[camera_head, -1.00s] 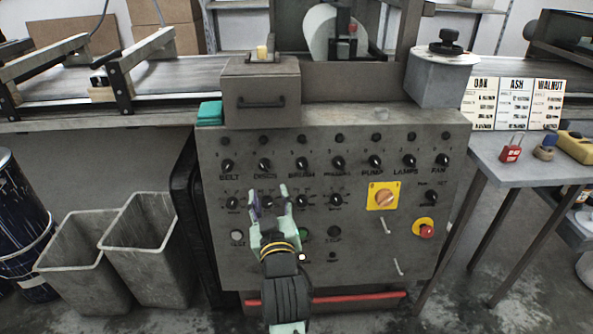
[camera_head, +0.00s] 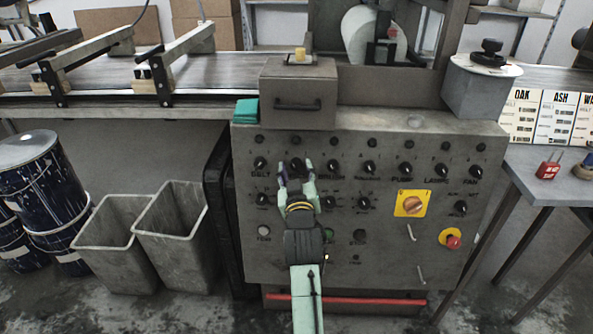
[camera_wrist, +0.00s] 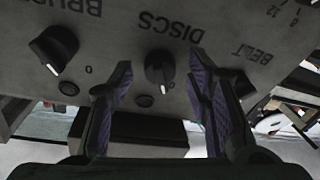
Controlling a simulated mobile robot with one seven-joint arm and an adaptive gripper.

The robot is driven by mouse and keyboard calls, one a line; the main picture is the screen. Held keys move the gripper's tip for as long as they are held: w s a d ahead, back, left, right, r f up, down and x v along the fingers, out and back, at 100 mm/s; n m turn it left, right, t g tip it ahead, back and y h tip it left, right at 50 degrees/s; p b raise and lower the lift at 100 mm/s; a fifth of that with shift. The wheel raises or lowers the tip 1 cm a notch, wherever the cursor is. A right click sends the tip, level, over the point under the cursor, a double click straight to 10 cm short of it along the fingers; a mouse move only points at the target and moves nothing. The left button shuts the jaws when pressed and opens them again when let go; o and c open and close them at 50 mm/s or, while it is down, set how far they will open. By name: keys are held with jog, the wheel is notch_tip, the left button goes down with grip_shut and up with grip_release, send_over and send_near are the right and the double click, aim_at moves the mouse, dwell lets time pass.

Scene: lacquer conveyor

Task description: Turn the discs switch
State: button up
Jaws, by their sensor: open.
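The discs switch is a black rotary knob with a white pointer line, in the upper knob row of the grey control panel (camera_head: 400,255). In the wrist view the discs knob (camera_wrist: 159,70) sits under the upside-down label DISCS, its white line toward the picture's bottom. My gripper (camera_head: 296,168) is open, with its fingertips at the discs knob (camera_head: 297,164) in the head view. In the wrist view my gripper (camera_wrist: 160,75) has one finger on each side of the knob, with gaps visible. Whether the fingertips reach around it in depth is unclear.
The belt knob (camera_head: 260,163) and brush knob (camera_head: 333,167) flank it closely; the right finger partly covers the belt knob in the wrist view. A yellow-plated rotary switch (camera_head: 411,203) and red emergency button (camera_head: 452,241) are lower right. Grey bins (camera_head: 175,235) stand left.

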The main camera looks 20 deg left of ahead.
jog(key=shift+c, duration=0.4)
grip_shut()
jog(key=shift+m, duration=0.3)
jog(key=m, duration=0.3)
jog(key=shift+a+t+h, duration=0.1)
jog(key=shift+t+h, duration=0.2)
jog(key=shift+h, duration=0.1)
jog(key=m, duration=0.3)
jog(key=shift+s+f+h, duration=0.1)
jog(key=shift+h, duration=0.3)
jog(key=m+b, duration=0.1)
jog(key=m, duration=0.2)
jog(key=m+h+b, duration=0.1)
jog(key=m, duration=0.1)
jog(key=shift+a+m+t+h+b, duration=0.2)
jog(key=shift+m+t+h+b, duration=0.1)
jog(key=shift+m+b, duration=0.1)
jog(key=shift+m, duration=0.7)
jog(key=shift+m+h+b, duration=0.3)
jog(key=shift+b, duration=0.05)
